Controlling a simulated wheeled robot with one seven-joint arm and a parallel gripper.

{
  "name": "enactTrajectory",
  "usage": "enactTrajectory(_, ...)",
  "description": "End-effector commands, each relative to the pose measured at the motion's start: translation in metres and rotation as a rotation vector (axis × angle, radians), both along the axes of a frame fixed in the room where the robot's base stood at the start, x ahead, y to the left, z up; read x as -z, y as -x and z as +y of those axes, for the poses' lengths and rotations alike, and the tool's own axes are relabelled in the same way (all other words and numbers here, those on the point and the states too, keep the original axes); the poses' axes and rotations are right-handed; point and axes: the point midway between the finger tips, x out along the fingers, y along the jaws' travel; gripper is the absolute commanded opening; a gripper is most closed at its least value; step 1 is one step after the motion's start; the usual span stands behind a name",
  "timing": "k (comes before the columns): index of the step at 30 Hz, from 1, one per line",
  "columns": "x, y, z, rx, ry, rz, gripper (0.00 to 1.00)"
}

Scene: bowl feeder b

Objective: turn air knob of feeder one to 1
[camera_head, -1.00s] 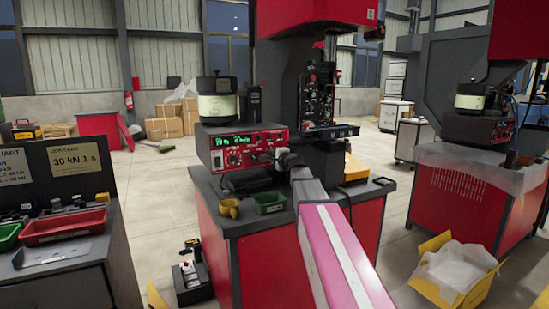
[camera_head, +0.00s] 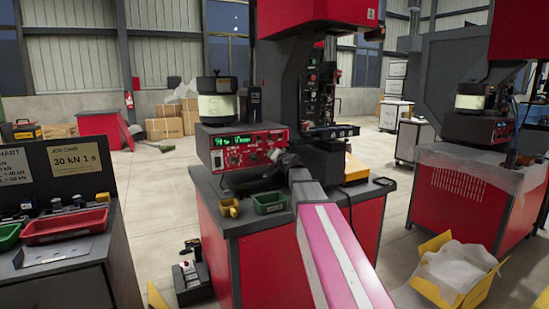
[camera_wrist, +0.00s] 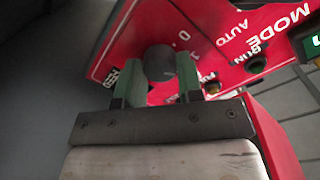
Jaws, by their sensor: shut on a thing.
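The red control box of feeder one (camera_head: 222,150) sits on the front bench with a lit green display and several knobs, below a pale bowl feeder (camera_head: 217,104). My gripper (camera_head: 279,158) reaches the right part of its front panel in the head view. In the wrist view, the two green fingers of my gripper (camera_wrist: 158,78) are shut on a dark round knob (camera_wrist: 159,63), one on each side. The panel (camera_wrist: 210,40) appears tilted, with MODE, AUTO and RUN lettering. A "0" shows near the knob. Its pointer and most of its scale are hidden or unclear.
A smaller dark knob or switch (camera_wrist: 257,65) is on the panel to the right of my fingers. A green tray (camera_head: 270,203) and a yellow object (camera_head: 229,208) lie on the bench front. A second feeder (camera_head: 478,125) stands at the right.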

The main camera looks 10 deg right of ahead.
Motion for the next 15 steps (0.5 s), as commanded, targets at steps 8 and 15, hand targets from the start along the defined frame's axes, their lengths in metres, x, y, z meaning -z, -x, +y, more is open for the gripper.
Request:
enactTrajectory(8,0.0015,0.0012,0.0006,-0.002,0.125,-0.039,0.1)
enactTrajectory(15,0.0017,0.0012,0.0006,-0.002,0.166,-0.052,0.1)
